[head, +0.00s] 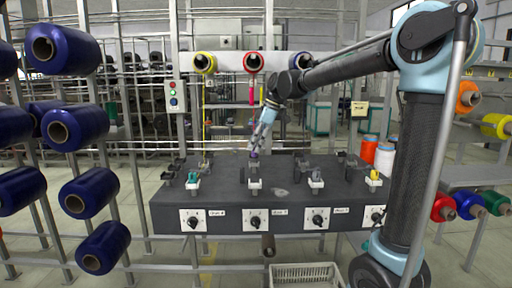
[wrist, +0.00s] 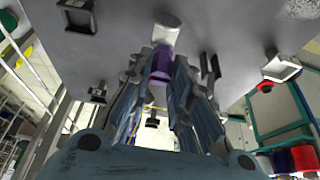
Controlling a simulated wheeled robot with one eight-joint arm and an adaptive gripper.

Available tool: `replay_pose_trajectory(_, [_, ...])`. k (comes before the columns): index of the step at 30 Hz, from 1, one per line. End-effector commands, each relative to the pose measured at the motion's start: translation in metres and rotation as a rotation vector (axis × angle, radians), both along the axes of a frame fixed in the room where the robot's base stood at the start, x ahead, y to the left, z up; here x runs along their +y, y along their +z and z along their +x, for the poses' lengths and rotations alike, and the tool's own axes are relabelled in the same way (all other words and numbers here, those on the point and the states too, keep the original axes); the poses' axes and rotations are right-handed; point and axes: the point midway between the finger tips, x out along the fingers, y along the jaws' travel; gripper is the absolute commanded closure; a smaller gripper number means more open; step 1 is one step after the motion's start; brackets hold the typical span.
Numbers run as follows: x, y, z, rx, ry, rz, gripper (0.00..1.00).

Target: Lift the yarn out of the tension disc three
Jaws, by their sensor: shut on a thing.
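My gripper (head: 256,150) reaches down to the second station from the left on the dark bench. It is shut on a small purple piece (wrist: 161,66), seen between the fingers in the wrist view. The purple piece shows just under the fingertips in the head view (head: 254,156). A white block, which I take for the tension disc's base (head: 255,186), stands right below; it also shows beyond the purple piece in the wrist view (wrist: 164,35). I cannot tell whether the purple piece touches it. The yarn strand itself is too fine to make out.
Blue bobbins (head: 76,124) hang at the left. A white basket (head: 305,268) stands below the bench.

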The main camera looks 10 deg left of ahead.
Motion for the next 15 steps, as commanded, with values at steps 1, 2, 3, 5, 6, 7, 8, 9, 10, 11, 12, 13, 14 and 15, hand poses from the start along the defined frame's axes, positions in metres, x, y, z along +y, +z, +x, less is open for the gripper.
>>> replay_pose_trajectory(1, [0.000,0.002,0.000,0.000,0.000,0.000,0.95])
replay_pose_trajectory(2, [0.000,0.003,0.000,0.000,0.000,0.000,0.95])
replay_pose_trajectory(3, [0.000,0.004,0.000,0.000,0.000,0.000,0.95])
replay_pose_trajectory(5, [0.000,0.007,0.000,0.000,0.000,0.000,0.95])
replay_pose_trajectory(6, [0.000,0.009,0.000,0.000,0.000,0.000,0.95])
replay_pose_trajectory(7, [0.000,0.010,0.000,0.000,0.000,0.000,0.95])
replay_pose_trajectory(8, [0.000,0.011,0.000,0.000,0.000,0.000,0.95])
replay_pose_trajectory(9, [0.000,0.013,0.000,0.000,0.000,0.000,0.95])
replay_pose_trajectory(10, [0.000,0.014,0.000,0.000,0.000,0.000,0.95])
replay_pose_trajectory(11, [0.000,0.015,0.000,0.000,0.000,0.000,0.95])
replay_pose_trajectory(12, [0.000,0.016,0.000,0.000,0.000,0.000,0.95])
replay_pose_trajectory(13, [0.000,0.018,0.000,0.000,0.000,0.000,0.95])
replay_pose_trajectory(14, [0.000,0.019,0.000,0.000,0.000,0.000,0.95])
replay_pose_trajectory(15, [0.000,0.021,0.000,0.000,0.000,0.000,0.95])
